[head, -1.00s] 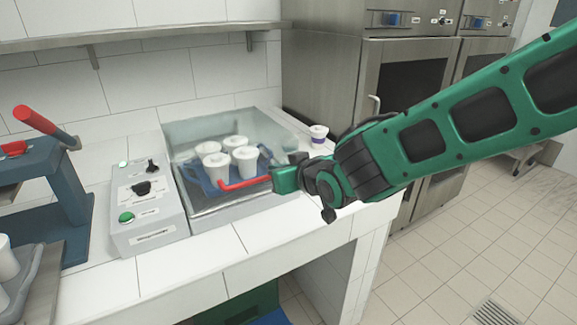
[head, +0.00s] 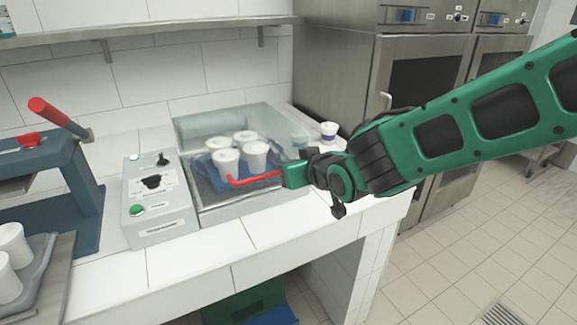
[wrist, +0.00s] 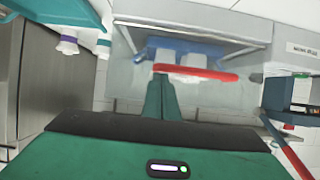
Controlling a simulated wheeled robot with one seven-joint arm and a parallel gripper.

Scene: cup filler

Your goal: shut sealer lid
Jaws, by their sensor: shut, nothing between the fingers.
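The sealer (head: 250,200) stands on the white counter with a clear lid (head: 232,122) over it. Whether the lid rests fully on the base I cannot tell. A red bar handle (head: 255,178) crosses the lid's front, and it also shows in the wrist view (wrist: 205,73). Several white cups (head: 227,160) stand in a blue tray (head: 207,170) behind the clear lid. My gripper (head: 286,177) is shut and empty at the right end of the handle. In the wrist view its fingertips (wrist: 162,80) overlap the handle's left end; contact is unclear.
A grey control box (head: 158,205) with a green button and black knobs stands left of the sealer. A blue press (head: 60,190) with a red-gripped lever is further left. A small white cup with a purple band (head: 329,132) stands at the back right. The counter's front is clear.

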